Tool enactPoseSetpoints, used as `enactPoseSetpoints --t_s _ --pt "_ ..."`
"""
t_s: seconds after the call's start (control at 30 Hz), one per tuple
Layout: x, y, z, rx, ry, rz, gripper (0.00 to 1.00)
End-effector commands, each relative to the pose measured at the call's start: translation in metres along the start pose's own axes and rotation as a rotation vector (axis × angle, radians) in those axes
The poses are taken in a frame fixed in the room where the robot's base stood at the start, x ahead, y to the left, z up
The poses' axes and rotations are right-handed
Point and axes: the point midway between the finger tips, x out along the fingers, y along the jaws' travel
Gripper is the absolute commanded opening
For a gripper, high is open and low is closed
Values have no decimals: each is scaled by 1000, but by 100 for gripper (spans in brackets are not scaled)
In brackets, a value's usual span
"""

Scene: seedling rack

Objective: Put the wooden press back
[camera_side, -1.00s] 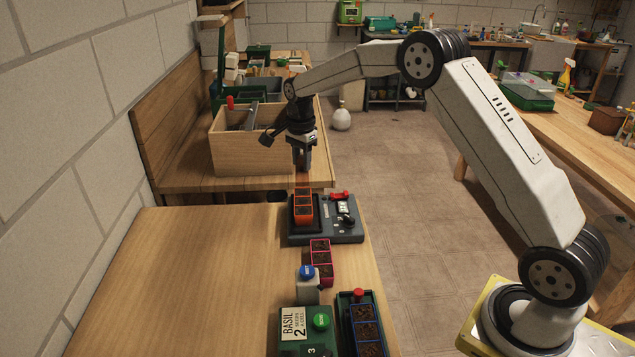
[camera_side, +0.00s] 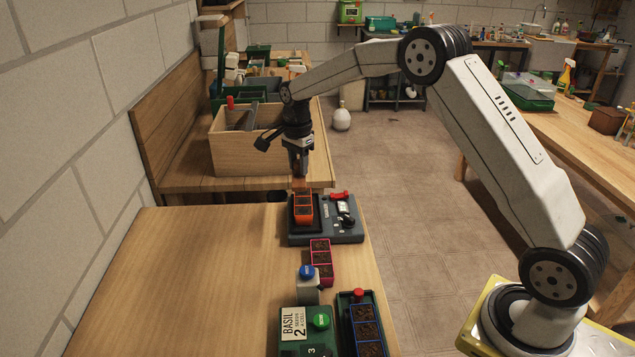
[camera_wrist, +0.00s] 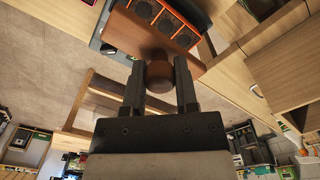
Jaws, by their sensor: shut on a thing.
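The wooden press is a reddish-brown block (camera_wrist: 138,32) with a round knob (camera_wrist: 159,73). My gripper (camera_wrist: 160,82) is shut on the knob, with one finger on each side of it. In the side view my gripper (camera_side: 299,172) points down with the press (camera_side: 299,184) under it, at the far end of the orange seedling tray (camera_side: 303,208). The tray has dark soil cells and sits on a dark grey station (camera_side: 345,236). I cannot tell the exact gap between press and tray. My fingers partly hide the press in the side view.
A pink tray (camera_side: 321,262), a blue-knobbed block (camera_side: 307,284), a green basil box (camera_side: 306,325) and a blue tray (camera_side: 366,330) stand nearer the camera. A wooden bin (camera_side: 232,155) stands beyond. The left part of the table (camera_side: 190,285) is clear.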

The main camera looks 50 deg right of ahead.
Motion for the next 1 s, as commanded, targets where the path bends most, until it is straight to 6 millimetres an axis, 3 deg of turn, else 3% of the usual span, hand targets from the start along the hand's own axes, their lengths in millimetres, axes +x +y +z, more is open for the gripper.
enactPoseSetpoints --t_s 0.53,0.7,1.0 --pt "17 63 107 -13 0 -3 0" --pt "21 79 124 -14 0 -4 0" --pt "23 86 130 -11 -1 -5 0"
